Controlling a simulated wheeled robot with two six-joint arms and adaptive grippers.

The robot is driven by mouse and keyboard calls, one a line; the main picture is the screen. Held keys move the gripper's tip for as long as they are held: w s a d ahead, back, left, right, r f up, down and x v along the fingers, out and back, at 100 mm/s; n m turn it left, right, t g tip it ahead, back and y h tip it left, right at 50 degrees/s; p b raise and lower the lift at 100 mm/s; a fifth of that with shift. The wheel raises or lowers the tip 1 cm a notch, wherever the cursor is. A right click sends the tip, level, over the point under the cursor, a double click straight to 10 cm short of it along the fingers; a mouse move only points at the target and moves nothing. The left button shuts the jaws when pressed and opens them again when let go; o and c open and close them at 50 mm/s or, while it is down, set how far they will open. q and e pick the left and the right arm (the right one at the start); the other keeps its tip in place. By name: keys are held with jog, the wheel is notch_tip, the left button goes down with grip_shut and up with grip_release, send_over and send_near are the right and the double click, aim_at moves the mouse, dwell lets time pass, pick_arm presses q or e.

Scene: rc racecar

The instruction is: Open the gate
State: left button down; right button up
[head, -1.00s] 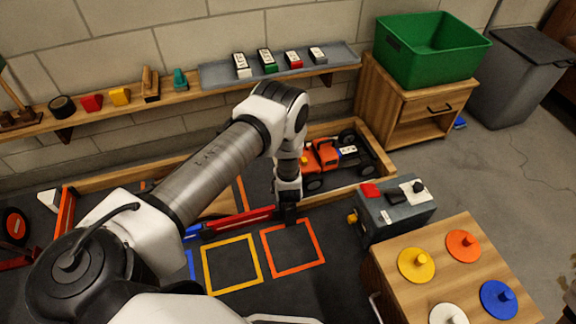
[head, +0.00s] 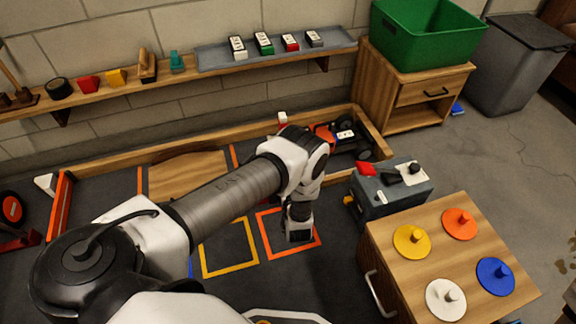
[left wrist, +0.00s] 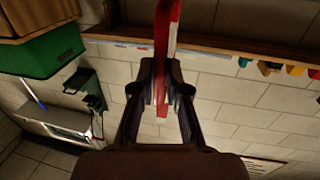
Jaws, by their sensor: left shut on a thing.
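The red gate bar (left wrist: 168,35) is between the fingers of my left gripper (left wrist: 161,98) in the left wrist view, running up out of that picture. The fingers are shut on it. In the head view, the bar no longer lies across the front of the track; my left arm covers that area, and its wrist hangs over the orange square. The fingers and the held part of the bar are hidden there. A small white piece (head: 283,117) shows above my arm; I cannot tell whether it belongs to the gate. My right gripper is not in view.
The orange car (head: 323,133) is partly behind my arm, inside the wooden border. A grey control box (head: 382,205) and a wooden cabinet (head: 380,252) with coloured knobbed discs stand to the right. A shelf (head: 110,102) runs along the wall.

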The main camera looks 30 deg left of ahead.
pick_arm(q)
jog(key=shift+d, duration=0.15)
jog(key=c, duration=1.2)
grip_release()
jog(key=v, duration=1.2)
jog(key=shift+f, duration=0.15)
